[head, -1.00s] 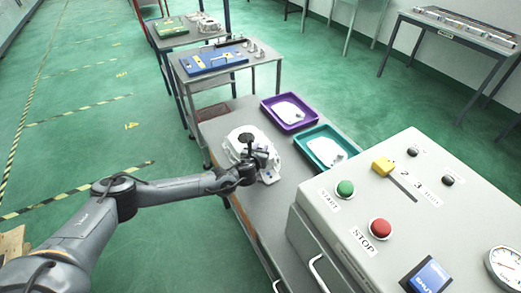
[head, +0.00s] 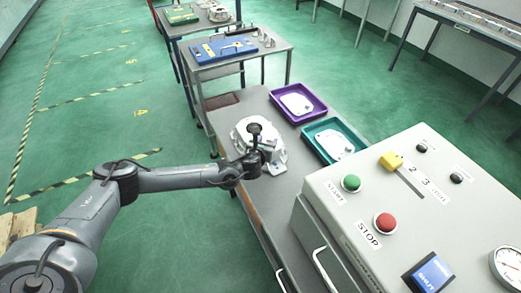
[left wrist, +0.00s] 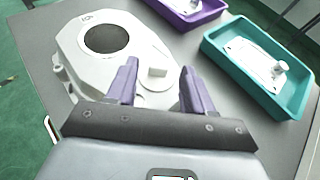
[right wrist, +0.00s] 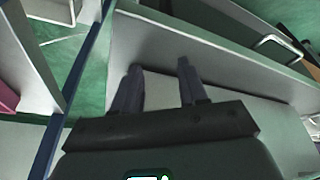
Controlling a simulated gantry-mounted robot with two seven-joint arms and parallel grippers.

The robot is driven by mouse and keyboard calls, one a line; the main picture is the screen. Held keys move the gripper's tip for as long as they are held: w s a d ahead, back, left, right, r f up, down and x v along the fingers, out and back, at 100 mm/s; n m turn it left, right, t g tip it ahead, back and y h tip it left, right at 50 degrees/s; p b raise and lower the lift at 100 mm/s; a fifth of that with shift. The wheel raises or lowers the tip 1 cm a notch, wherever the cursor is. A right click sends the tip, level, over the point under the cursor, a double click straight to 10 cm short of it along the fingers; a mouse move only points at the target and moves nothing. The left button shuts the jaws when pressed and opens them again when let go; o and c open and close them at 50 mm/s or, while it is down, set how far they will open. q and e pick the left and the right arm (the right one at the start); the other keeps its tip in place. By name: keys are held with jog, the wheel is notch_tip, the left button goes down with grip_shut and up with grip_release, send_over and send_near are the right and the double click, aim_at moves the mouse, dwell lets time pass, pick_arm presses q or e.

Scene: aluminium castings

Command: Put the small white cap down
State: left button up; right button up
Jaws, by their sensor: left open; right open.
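A small white cap-like block (left wrist: 157,71) shows between the fingertips of my left gripper (left wrist: 158,88) in the left wrist view. It sits at the near right edge of a large white casting (left wrist: 85,62) with a round dark bore; whether it rests on the casting's flange or is part of it, I cannot tell. My left gripper is open, with a gap to the block on both sides. In the head view my left gripper (head: 264,156) is over the near side of the casting (head: 243,141). My right gripper (right wrist: 156,82) is open and empty in the right wrist view.
A teal tray (left wrist: 218,52) with a white part and a small upright cap stands right of the casting. A purple tray (head: 275,99) stands behind it. A control console (head: 330,190) fills the right front.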

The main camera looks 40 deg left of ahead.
pick_arm(q)
jog(key=v, duration=0.9)
jog(key=shift+s+r, duration=0.15)
jog(key=shift+s, duration=0.15)
jog(key=shift+d, duration=0.1)
